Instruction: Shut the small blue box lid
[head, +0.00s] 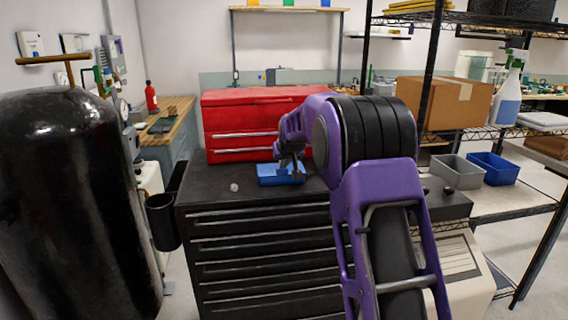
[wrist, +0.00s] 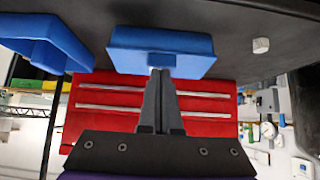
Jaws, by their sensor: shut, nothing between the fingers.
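The small blue box (head: 268,180) sits on the black cabinet top, in front of the red tool chest. In the wrist view, which shows the scene upside down, it is a low blue block (wrist: 125,42) with a small darker blue square in the middle of its face. I cannot clearly tell how far its lid is open. My gripper (head: 291,174) is at the box, its fingers together and empty. In the wrist view the fingertips (wrist: 161,72) overlap the box's edge beside that square; whether they touch it is unclear.
A red tool chest (head: 235,114) stands behind the box on the black cabinet (head: 205,190). A small white object (head: 234,187) lies left of the box. My arm hides the cabinet's right part.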

